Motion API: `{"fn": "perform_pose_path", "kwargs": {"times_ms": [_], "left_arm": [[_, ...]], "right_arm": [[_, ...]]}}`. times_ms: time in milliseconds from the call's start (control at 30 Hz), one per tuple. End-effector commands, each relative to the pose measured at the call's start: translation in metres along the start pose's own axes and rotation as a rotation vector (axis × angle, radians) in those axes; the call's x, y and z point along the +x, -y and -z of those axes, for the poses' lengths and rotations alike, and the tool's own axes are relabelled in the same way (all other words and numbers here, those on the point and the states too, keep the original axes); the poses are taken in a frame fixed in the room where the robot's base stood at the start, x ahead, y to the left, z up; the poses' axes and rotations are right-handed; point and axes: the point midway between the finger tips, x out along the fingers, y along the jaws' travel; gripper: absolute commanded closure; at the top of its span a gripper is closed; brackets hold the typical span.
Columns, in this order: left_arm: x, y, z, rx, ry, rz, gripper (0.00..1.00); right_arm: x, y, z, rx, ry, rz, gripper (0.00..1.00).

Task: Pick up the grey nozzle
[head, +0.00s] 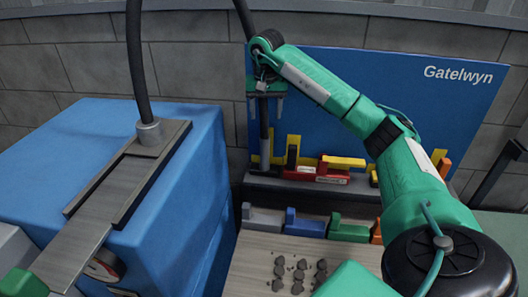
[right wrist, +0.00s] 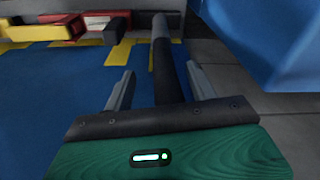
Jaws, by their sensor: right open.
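My right gripper (head: 267,108) is open and points down in front of the blue panel. Its two fingers also show in the right wrist view (right wrist: 160,90). A black hose with a grey end (right wrist: 160,55) runs between or just beyond the fingers; I cannot tell if it touches them.
Blue (head: 304,223), green (head: 348,229) and orange blocks share the front row. Red (head: 318,174) and yellow pieces stand on the ledge behind. A large blue box (head: 180,220) with a grey plate and upright hose stands left. Several small dark pieces (head: 299,275) lie on the table.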

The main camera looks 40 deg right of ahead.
Motion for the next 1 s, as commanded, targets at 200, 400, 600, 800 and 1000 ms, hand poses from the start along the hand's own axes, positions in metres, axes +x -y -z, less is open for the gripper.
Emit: {"fn": "perform_pose_path", "kwargs": {"times_ms": [200, 400, 600, 800, 1000], "left_arm": [[-0.011, 0.005, -0.013, -0.001, 0.019, 0.006, 0.64], [-0.021, 0.008, -0.014, 0.000, 0.021, 0.008, 0.64], [-0.025, 0.006, -0.004, -0.001, 0.008, 0.006, 0.64], [-0.031, 0.001, 0.002, -0.001, 0.001, 0.001, 0.64], [-0.050, 0.001, 0.002, 0.000, 0.003, 0.001, 0.64]], "right_arm": [[0.028, -0.001, -0.001, -0.002, 0.003, -0.005, 0.43], [0.061, 0.000, -0.001, 0.000, 0.003, -0.004, 0.43], [0.080, 0.001, -0.001, 0.000, 0.001, 0.000, 0.43], [0.088, 0.001, -0.003, -0.001, 0.001, -0.001, 0.43], [0.107, 0.003, -0.008, 0.000, 0.004, -0.003, 0.43]]}}
